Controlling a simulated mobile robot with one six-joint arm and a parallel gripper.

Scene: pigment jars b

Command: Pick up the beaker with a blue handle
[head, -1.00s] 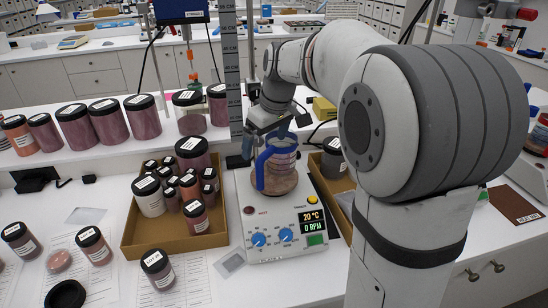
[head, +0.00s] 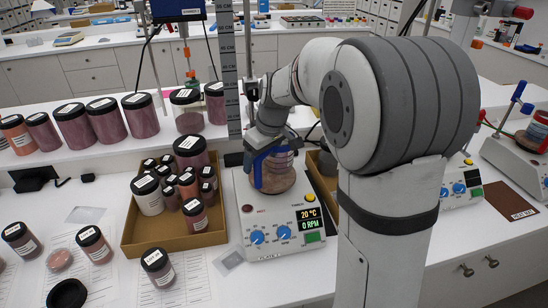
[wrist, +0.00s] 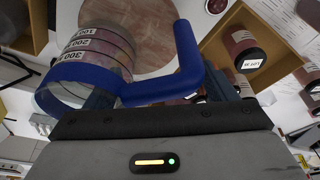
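The beaker (head: 279,181) stands upright on the white hot plate (head: 259,243), with reddish-brown contents and a blue handle (head: 257,167) at its left. In the wrist view the beaker (wrist: 112,40) shows its 100, 200 and 300 marks, and the blue handle (wrist: 186,50) crosses just in front of my gripper (wrist: 170,92). The fingers look spread apart, with part of the handle between them. In the head view my gripper (head: 260,150) is at the beaker's upper left; its fingertips are mostly hidden.
A cardboard tray (head: 139,246) of dark-lidded jars stands left of the hot plate. A vertical ruler (head: 229,65) rises behind it. Larger jars (head: 141,116) line the raised shelf. Another box (head: 320,175) sits close on the right, partly behind my arm.

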